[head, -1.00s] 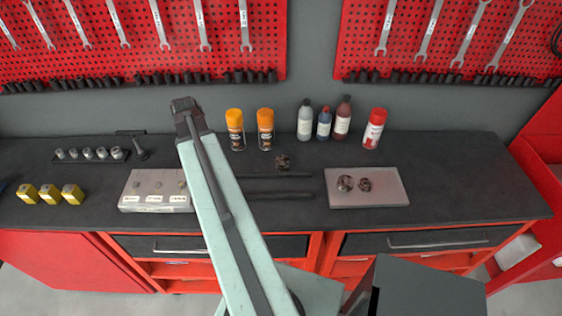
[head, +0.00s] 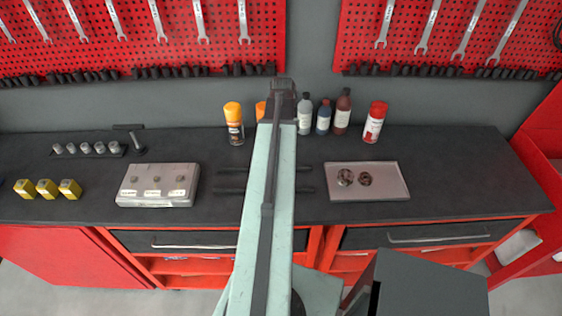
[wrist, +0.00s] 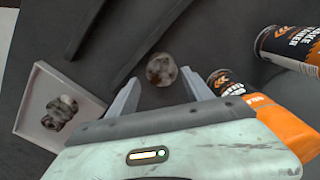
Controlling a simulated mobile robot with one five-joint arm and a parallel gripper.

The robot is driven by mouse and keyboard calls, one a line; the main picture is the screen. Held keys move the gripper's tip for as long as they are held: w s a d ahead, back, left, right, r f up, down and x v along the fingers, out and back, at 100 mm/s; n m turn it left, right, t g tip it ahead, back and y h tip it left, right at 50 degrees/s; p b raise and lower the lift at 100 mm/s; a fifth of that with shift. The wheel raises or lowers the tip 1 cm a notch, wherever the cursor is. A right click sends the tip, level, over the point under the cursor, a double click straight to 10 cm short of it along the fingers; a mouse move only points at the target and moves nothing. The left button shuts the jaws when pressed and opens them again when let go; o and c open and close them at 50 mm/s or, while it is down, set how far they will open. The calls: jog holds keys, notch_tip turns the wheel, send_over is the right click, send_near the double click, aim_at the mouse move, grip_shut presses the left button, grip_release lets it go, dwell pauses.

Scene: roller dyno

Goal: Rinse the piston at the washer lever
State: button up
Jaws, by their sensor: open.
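A small mottled brown-grey round piece, apparently the piston (wrist: 161,69), stands on the dark bench in the wrist view. My gripper (wrist: 161,80) is open, with its two fingers apart on either side of and just short of the piece. It does not hold it. In the head view my arm's end (head: 283,88) hides this piece. A small dark lever-like part (head: 138,142) stands at the back left of the bench. I cannot tell whether it is the washer lever.
Orange spray cans (head: 234,124) stand close to my right finger in the wrist view. Bottles (head: 323,116) and a red can (head: 375,122) stand behind. A tray (head: 398,182) with two metal parts lies right, a labelled grey box (head: 157,199) left. Dark bars (head: 231,181) lie between.

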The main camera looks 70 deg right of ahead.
notch_tip(320, 180, down, 5)
jog(key=b, duration=0.5)
jog(key=shift+w+f, duration=0.1)
jog(key=shift+f, duration=0.1)
jog(key=shift+r, duration=0.2)
grip_shut()
jog(key=shift+r, duration=0.1)
